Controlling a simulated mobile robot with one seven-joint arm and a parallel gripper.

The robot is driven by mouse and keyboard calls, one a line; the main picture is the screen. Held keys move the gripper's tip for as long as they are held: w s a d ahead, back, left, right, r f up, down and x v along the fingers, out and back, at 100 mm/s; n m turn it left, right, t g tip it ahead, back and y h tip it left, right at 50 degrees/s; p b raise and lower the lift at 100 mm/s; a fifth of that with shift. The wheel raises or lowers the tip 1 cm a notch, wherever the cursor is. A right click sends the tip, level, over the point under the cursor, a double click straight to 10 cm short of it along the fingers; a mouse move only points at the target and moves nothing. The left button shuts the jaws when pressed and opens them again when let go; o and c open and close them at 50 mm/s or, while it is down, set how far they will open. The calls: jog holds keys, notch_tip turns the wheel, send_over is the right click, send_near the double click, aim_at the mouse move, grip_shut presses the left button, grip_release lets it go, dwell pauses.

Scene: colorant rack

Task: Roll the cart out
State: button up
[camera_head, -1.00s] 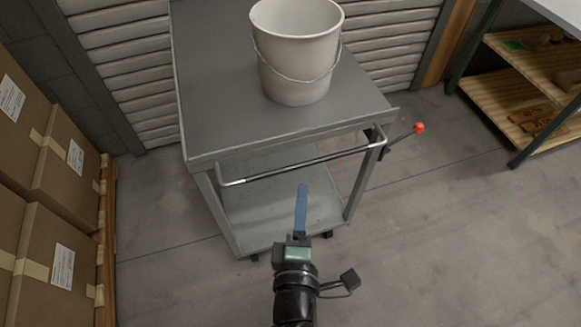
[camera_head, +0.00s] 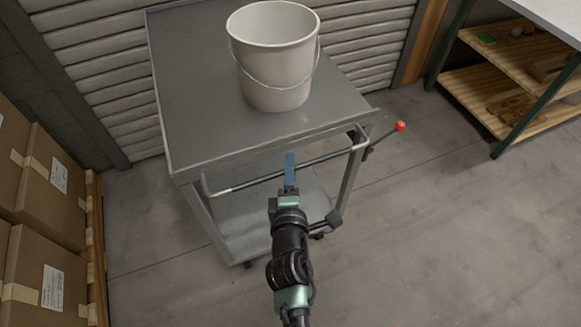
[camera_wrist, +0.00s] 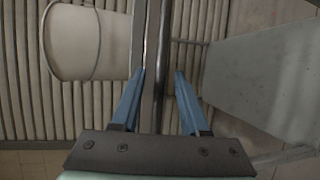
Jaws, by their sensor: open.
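The grey cart (camera_head: 190,115) stands against the shuttered wall, with a flat top and a lower shelf. Its push handle bar (camera_head: 245,184) runs along the near side, and a lever with a red knob (camera_head: 400,126) sticks out at its right end. My gripper (camera_head: 289,158) is at the bar, near its middle. In the wrist view my gripper (camera_wrist: 161,72) is open, its two blue fingers on either side of the bar (camera_wrist: 153,60). Whether a finger touches the bar is unclear. A white bucket (camera_head: 275,75) with a wire handle stands upright on the cart top.
Stacked cardboard boxes (camera_head: 45,170) on a wooden pallet stand close on the left. A shelving unit with wooden shelves (camera_head: 490,90) is at the right. A ribbed shutter (camera_head: 85,45) is behind the cart. The concrete floor (camera_head: 430,240) is clear to the right and in front.

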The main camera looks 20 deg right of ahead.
jog(key=shift+w+d, duration=0.1)
jog(key=shift+w, duration=0.2)
grip_shut()
dwell(1.3)
